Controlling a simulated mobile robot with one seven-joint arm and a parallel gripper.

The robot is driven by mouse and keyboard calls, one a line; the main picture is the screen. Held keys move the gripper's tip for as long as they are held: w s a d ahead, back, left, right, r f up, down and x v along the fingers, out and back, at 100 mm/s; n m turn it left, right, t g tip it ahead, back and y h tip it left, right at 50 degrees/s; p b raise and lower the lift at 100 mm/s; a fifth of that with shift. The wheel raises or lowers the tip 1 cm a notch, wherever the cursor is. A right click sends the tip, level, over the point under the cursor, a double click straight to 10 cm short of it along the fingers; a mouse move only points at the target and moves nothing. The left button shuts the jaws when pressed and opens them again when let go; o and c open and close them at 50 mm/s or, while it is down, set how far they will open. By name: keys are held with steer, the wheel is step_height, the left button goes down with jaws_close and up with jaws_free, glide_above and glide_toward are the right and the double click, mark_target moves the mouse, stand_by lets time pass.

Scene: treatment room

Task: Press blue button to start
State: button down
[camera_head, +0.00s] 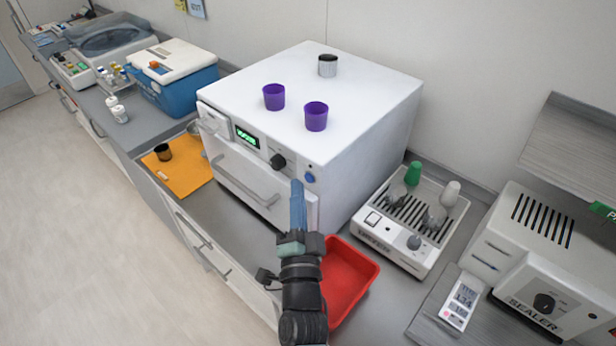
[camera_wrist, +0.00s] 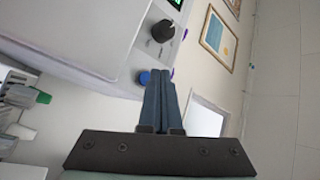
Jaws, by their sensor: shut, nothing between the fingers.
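The blue button (camera_head: 309,178) is on the lower right of the white machine's (camera_head: 240,165) front panel, right of a black knob (camera_head: 278,161). In the wrist view the blue button (camera_wrist: 144,78) shows just left of the fingertips, partly close behind them. My gripper (camera_head: 297,184) is shut and empty, its blue fingers pointing up toward the panel just left of and below the button in the head view. It also shows shut in the wrist view (camera_wrist: 160,75). I cannot tell whether the fingertips touch the panel. A green display (camera_head: 247,137) is lit on the panel.
Two purple cups (camera_head: 316,116) and a dark-topped container (camera_head: 327,66) stand on the machine. A red tray (camera_head: 347,280) lies beside my arm. A white device with green and white pieces (camera_head: 410,220) and a sealer (camera_head: 540,265) stand right. An orange mat (camera_head: 182,180) lies left.

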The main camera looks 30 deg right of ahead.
steer(key=shift+d+f, duration=0.1)
steer(key=shift+d, duration=0.05)
steer(key=shift+w+d+b, duration=0.15)
steer(key=shift+d+b, duration=0.1)
steer(key=shift+b, duration=0.2)
steer(key=shift+w+d+b, duration=0.15)
steer(key=shift+d+b, duration=0.25)
steer(key=shift+b, duration=0.1)
stand_by(0.5)
stand_by(0.3)
steer(key=shift+s+a+p, duration=0.35)
steer(key=shift+a+p, duration=0.45)
steer(key=shift+p, duration=0.05)
steer(key=shift+s+a+p, duration=0.3)
steer(key=shift+a+p, duration=0.35)
steer(key=shift+a, duration=0.15)
steer(key=shift+s+a+p, duration=0.25)
steer(key=shift+a+p, duration=0.35)
steer(key=shift+a, duration=0.15)
steer(key=shift+s+a+p, duration=0.3)
steer(key=shift+a+p, duration=0.35)
steer(key=shift+a, duration=0.15)
